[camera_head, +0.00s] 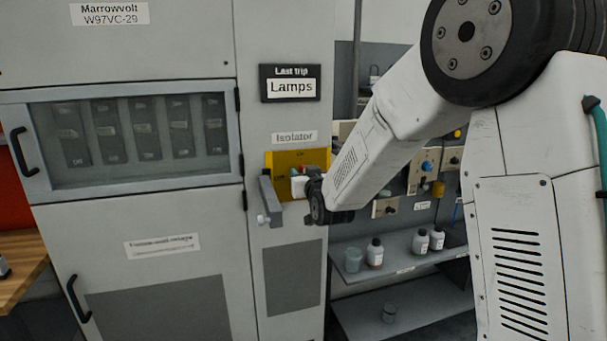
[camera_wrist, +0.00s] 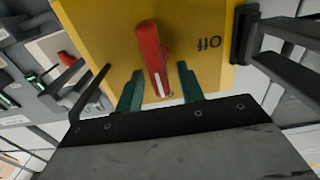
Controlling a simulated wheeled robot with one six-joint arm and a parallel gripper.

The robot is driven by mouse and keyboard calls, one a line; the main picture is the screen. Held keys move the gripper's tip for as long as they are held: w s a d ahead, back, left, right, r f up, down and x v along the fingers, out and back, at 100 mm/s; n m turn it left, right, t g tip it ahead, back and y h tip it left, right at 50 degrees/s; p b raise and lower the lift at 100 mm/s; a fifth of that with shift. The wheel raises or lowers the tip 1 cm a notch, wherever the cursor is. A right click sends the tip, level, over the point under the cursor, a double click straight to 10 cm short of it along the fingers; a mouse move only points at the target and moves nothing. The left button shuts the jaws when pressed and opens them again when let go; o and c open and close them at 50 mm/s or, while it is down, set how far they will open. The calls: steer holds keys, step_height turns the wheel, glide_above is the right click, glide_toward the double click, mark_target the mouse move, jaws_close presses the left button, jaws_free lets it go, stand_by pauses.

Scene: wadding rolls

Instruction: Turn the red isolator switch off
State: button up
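The red isolator switch handle (camera_wrist: 150,50) stands out from a yellow plate (camera_wrist: 100,25) in the wrist view. A white mark is on its near end, and the handle does not point at the upside-down word "Off" on the plate's right. My gripper (camera_wrist: 158,80) is open, with one green-padded finger on each side of the handle's near end. Gaps show between the pads and the handle. In the head view the yellow plate (camera_head: 284,160) is on the cabinet under the "Isolator" label, and my gripper hides most of the handle.
The grey cabinet (camera_head: 150,220) has a windowed door (camera_head: 140,140) with several breakers, left of the isolator. A "Lamps" sign (camera_head: 290,84) is above. Shelves with bottles (camera_head: 375,252) stand to the right, and a wooden bench (camera_head: 20,265) is at the lower left.

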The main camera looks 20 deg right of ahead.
steer(key=shift+w, duration=0.3)
jaws_close()
